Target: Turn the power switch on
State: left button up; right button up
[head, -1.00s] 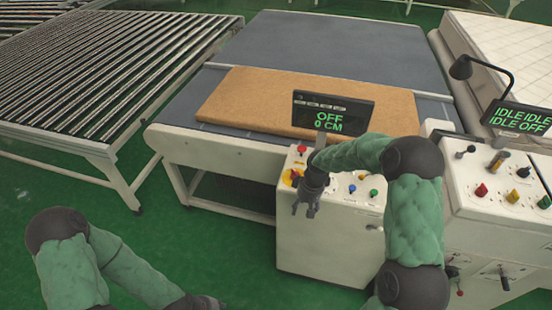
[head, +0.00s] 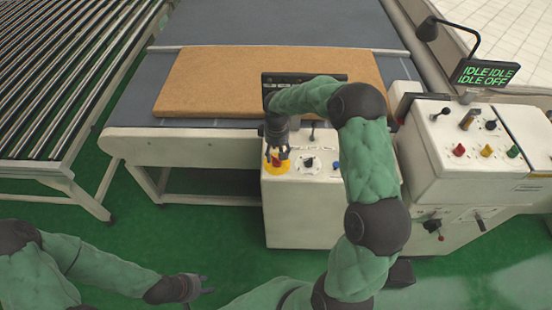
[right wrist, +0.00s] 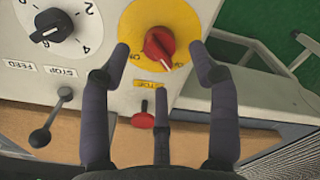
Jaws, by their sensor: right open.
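The power switch (right wrist: 159,44) is a red knob on a round yellow plate in the right wrist view, with a white pointer line toward the lower right. In the head view the yellow plate (head: 283,169) shows at the left of the white control box top. My right gripper (head: 276,156) is over it in the head view. In the right wrist view my right gripper (right wrist: 160,58) is open, its fingers on either side of the knob, with no clear contact. My left gripper (head: 202,290) is low at the left over the floor, too small to judge.
A black numbered dial (right wrist: 56,26), a grey lever (right wrist: 52,118) and a red stop button (right wrist: 143,120) sit near the switch. A brown mattress slab (head: 215,80) lies on the conveyor behind. A second control console (head: 440,150) stands right. A roller table (head: 60,90) is left.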

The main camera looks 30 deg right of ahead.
aim_at(277, 159)
jog(key=shift+f, duration=2.05)
jog(key=shift+s, duration=0.1)
jog(key=c, duration=1.2)
